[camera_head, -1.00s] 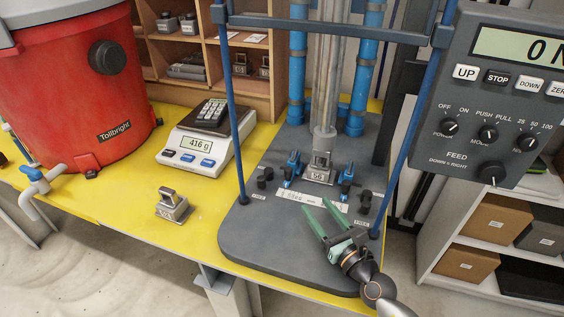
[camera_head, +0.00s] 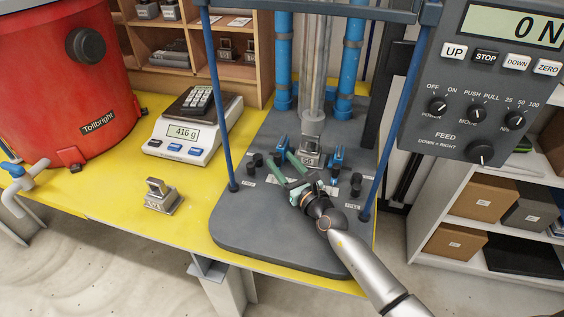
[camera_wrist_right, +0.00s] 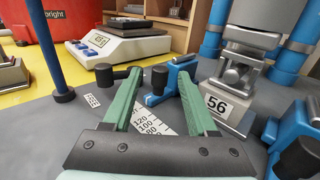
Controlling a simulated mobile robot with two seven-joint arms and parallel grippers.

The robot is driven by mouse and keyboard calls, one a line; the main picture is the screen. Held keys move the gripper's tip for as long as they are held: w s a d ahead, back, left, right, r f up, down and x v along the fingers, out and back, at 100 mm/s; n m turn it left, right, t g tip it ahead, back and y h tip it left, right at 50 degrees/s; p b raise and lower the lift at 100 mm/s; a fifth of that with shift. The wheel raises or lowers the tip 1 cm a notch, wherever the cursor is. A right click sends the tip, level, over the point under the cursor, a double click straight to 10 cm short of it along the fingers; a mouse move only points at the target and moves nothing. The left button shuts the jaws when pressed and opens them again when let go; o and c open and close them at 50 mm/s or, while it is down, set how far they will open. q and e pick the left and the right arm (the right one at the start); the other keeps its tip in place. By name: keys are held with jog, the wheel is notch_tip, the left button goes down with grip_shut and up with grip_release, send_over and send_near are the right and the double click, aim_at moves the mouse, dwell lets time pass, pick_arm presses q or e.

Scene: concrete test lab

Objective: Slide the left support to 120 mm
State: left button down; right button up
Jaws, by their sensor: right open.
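The left support is a blue block (camera_head: 281,149) on the grey base plate, with black knobs (camera_head: 258,160) on its left. It also shows in the right wrist view (camera_wrist_right: 180,72), with an upright black knob (camera_wrist_right: 160,79) in front. My right gripper (camera_head: 283,163) is open, its green fingers reaching toward the left support. In the wrist view the upright knob appears between the fingertips (camera_wrist_right: 159,74); contact cannot be told. A white scale (camera_wrist_right: 150,122) marked 120 and 100 lies under the gripper, partly hidden. My left gripper is not in view.
Blue uprights (camera_head: 222,110) flank the base plate (camera_head: 265,245). A control box (camera_head: 480,90) is at right. The plate's front is clear.

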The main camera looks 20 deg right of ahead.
jog(key=shift+w+a, duration=0.1)
jog(key=shift+w, duration=0.3)
grip_shut()
dwell(1.3)
